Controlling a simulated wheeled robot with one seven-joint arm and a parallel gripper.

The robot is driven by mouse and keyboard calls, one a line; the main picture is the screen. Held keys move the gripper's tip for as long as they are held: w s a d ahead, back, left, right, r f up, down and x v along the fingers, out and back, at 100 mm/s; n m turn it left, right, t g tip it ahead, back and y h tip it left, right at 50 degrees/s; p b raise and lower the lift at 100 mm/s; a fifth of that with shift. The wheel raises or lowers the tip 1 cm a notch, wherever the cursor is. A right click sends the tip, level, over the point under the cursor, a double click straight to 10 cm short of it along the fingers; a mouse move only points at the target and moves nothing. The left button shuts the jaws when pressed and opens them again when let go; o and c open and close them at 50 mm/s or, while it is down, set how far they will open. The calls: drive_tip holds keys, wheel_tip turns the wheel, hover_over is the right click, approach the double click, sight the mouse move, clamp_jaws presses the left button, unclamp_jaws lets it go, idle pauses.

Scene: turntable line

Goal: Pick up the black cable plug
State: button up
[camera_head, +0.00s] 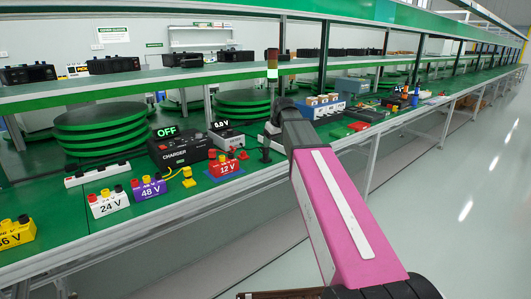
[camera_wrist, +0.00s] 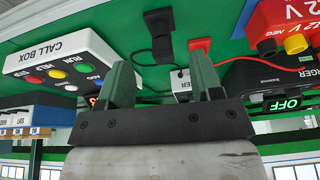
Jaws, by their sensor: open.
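The black cable plug (camera_wrist: 158,22) stands on the green bench top in the wrist view, near the upper edge, with a thin black cable (camera_wrist: 138,62) looping from it. It also shows in the head view (camera_head: 265,155), just below the end of my arm. My gripper (camera_wrist: 162,80) is open and empty, its two green-grey fingers apart. The plug lies beyond the fingertips, roughly in line with the gap between them, and I see no contact. A red plug (camera_wrist: 201,45) stands beside the black one, to its right.
A white call box (camera_wrist: 62,58) with coloured buttons is left of my fingers in the wrist view. A charger (camera_head: 180,148) reading OFF, a red 12 V battery (camera_head: 224,166) and other batteries stand on the bench left. A shelf (camera_head: 190,76) runs above.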

sight(266, 149)
drive_tip(key=shift+n, duration=0.3)
drive_tip(key=shift+w+a+f, duration=0.5)
drive_tip(key=shift+w+f, duration=0.3)
drive_tip(key=shift+f, duration=0.25)
drive_tip(key=shift+w+a+f, duration=0.45)
drive_tip(key=shift+w+f, duration=0.35)
drive_tip(key=shift+f, duration=0.3)
drive_tip(key=shift+w+a+f, duration=0.5)
drive_tip(key=shift+w+f, duration=0.3)
drive_tip(key=shift+f, duration=0.25)
drive_tip(key=c, duration=0.9)
